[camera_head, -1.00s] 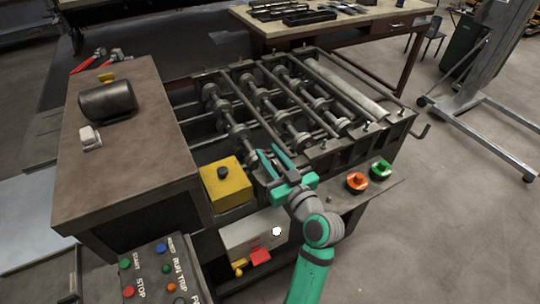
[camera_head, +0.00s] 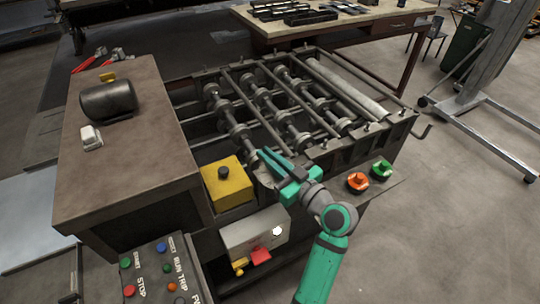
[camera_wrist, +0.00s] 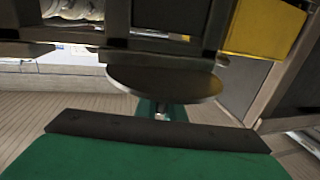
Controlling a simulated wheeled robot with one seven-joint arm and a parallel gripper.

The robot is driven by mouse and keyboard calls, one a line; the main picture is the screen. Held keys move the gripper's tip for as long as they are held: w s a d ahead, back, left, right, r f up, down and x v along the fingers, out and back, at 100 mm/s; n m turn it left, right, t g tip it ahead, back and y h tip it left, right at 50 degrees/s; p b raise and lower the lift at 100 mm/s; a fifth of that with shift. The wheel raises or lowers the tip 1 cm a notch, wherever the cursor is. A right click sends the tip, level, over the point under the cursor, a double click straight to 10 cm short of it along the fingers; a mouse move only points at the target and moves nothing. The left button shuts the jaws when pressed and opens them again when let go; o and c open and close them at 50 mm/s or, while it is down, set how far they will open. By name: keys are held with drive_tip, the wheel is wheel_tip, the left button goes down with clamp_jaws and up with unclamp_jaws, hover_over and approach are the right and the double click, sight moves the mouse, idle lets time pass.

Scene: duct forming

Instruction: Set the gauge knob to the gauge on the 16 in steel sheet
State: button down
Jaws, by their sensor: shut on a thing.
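My gripper (camera_head: 268,163) is at the front edge of the roll-forming machine, right of the yellow box, its green fingers pointing up and left. A grey round disc, which looks like the gauge knob (camera_head: 262,178), sits at the fingers and is partly hidden by them. In the wrist view the gauge knob (camera_wrist: 165,82) is a wide flat disc with a small bright metal part under it, between the near dark finger pad and green behind. My gripper is shut on it. Its markings are not readable. I cannot make out a gauge marking on any steel sheet.
The yellow box (camera_head: 228,184) with a black knob stands close left of my gripper. Orange (camera_head: 358,181) and green (camera_head: 382,169) buttons are to the right. A grey box (camera_head: 250,232) hangs below, and a button panel (camera_head: 155,268) is at lower left.

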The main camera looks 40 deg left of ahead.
sight(264, 173)
drive_tip(key=n+g, duration=0.2)
drive_tip(key=g, duration=0.1)
drive_tip(key=s+n+g, duration=0.1)
drive_tip(key=n+g, duration=0.1)
drive_tip(key=g, duration=0.2)
drive_tip(key=shift+s+n, duration=0.2)
drive_tip(key=shift+n, duration=0.1)
drive_tip(key=shift+s+d+n+g+h, duration=0.2)
drive_tip(key=shift+n+g+h, duration=0.35)
drive_tip(key=shift+n+g, duration=0.45)
drive_tip(key=shift+s+d+n+g+h, duration=0.1)
drive_tip(key=shift+s+n+g+h, duration=0.35)
drive_tip(key=shift+g, duration=0.9)
drive_tip(key=shift+s+d+n+g+h, duration=0.1)
drive_tip(key=shift+n+g+h, duration=0.6)
drive_tip(key=shift+n+g, duration=0.35)
drive_tip(key=c, duration=1.9)
unclamp_jaws()
drive_tip(key=shift+o, duration=0.2)
drive_tip(key=shift+d, duration=0.1)
drive_tip(key=v, duration=1)
drive_tip(key=shift+w+d, duration=0.15)
drive_tip(key=shift+w, duration=0.15)
